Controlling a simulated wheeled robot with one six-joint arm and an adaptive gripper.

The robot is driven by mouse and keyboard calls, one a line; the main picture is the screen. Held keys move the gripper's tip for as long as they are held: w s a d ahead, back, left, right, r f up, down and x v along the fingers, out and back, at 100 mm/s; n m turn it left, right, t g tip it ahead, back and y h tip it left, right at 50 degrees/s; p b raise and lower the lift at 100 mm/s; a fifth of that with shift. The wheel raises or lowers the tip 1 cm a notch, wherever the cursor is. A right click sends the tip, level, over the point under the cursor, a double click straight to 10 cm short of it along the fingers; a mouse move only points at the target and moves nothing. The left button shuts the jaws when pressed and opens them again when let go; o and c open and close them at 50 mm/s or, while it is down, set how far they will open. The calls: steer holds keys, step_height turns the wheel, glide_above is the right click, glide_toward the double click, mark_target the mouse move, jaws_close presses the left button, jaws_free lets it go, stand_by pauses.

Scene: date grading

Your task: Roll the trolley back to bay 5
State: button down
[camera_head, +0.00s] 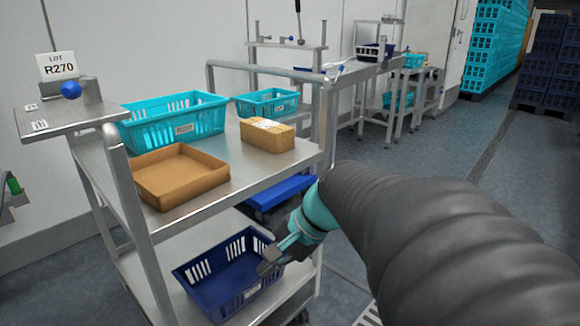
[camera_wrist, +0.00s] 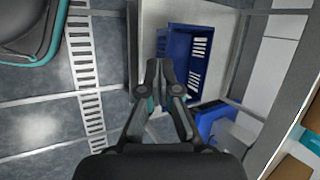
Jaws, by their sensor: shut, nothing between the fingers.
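My gripper (camera_head: 266,268) is shut and empty beside the trolley's right side, in front of the blue crate; the wrist view shows the closed fingers (camera_wrist: 160,68) near that crate (camera_wrist: 188,58). No bay 5 marking shows.
A stand with a "LOT R270" sign (camera_head: 58,66) is at the left. Benches (camera_head: 388,75) line the back wall.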

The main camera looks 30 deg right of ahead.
steer(key=w+d+m+t+y, duration=0.2)
steer(key=w+d+m, duration=0.3)
steer(key=d, duration=0.1)
steer(key=m+t+h, duration=0.1)
steer(key=m+t, duration=1)
steer(key=m, duration=0.4)
glide_toward(328, 165)
steer(key=x, duration=0.7)
steer(key=shift+w, duration=0.1)
